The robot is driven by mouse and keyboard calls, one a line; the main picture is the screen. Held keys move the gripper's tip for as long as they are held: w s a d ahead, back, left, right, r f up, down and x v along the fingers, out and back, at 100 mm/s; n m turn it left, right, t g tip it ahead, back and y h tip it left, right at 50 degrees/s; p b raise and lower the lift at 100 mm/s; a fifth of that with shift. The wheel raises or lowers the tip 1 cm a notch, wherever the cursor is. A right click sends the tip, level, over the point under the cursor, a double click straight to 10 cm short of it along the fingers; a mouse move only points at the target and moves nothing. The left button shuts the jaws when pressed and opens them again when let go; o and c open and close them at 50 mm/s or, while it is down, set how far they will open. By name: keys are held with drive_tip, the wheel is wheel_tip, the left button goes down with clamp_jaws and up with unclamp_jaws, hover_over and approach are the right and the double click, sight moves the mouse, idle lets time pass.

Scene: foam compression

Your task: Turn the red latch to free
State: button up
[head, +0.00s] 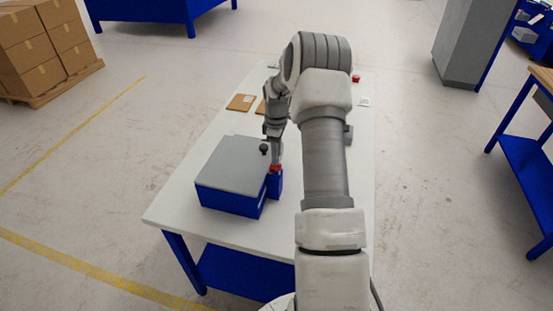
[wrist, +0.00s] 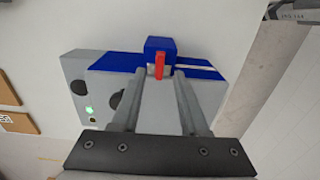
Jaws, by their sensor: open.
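The red latch (head: 275,169) is a small red piece on top of a blue block (head: 274,186) at the right side of a blue box with a grey lid (head: 230,168). In the wrist view the red latch (wrist: 159,66) is a short upright bar in front of the blue block (wrist: 158,48). My gripper (wrist: 160,78) is open, with one finger on each side of the latch. The latch lies between the fingertips, with gaps showing on both sides. I cannot tell whether a finger touches it. In the head view my arm hides part of the table behind.
The box stands on a white table (head: 178,205). A black knob (head: 264,149) is on the lid near the latch. Brown cards (head: 241,102) and a red button (head: 356,78) lie farther back. The table's front left is clear.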

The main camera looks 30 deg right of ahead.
sight(276, 169)
drive_tip(key=shift+f, duration=1.55)
clamp_jaws()
